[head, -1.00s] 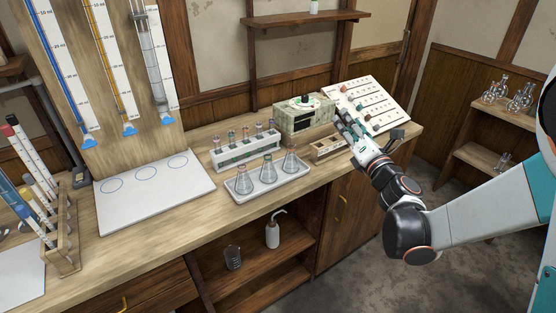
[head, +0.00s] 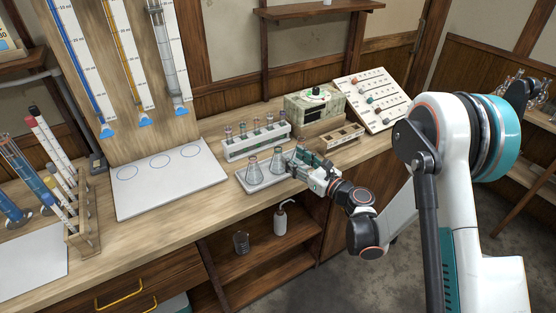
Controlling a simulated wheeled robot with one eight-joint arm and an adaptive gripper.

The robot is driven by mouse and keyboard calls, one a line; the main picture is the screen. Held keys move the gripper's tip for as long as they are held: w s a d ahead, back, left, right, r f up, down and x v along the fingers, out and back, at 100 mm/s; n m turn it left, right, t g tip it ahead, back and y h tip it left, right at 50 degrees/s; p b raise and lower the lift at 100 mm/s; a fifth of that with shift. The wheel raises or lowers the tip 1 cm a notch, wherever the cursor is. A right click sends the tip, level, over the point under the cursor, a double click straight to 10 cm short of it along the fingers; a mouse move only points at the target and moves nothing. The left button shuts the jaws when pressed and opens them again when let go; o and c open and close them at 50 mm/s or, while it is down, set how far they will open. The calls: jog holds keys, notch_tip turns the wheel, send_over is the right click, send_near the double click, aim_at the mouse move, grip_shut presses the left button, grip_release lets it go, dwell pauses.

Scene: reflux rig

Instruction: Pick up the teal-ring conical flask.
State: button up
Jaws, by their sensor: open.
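Two clear conical flasks stand upright on the white tray (head: 262,189) on the bench, a left flask (head: 253,172) and a middle flask (head: 277,161). Their neck rings are too small for me to tell the teal one surely. A third flask at the tray's right end is mostly hidden by my gripper (head: 298,160). My gripper is open, low over the tray's right end, with its fingers pointing left. I cannot tell whether the hidden flask is between the fingers or touches them.
A rack of small tubes (head: 257,141) stands just behind the tray. A green box device (head: 314,108), a wooden block with holes (head: 343,137) and a sloped pegboard (head: 371,100) are behind and to the right. A white board with circles (head: 170,180) lies left.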

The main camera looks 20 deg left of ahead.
aim_at(278, 148)
jog(key=shift+b+x, duration=1.1)
jog(key=shift+x, duration=3.05)
jog(key=shift+s+a, duration=0.1)
jog(key=shift+s, duration=0.1)
grip_shut()
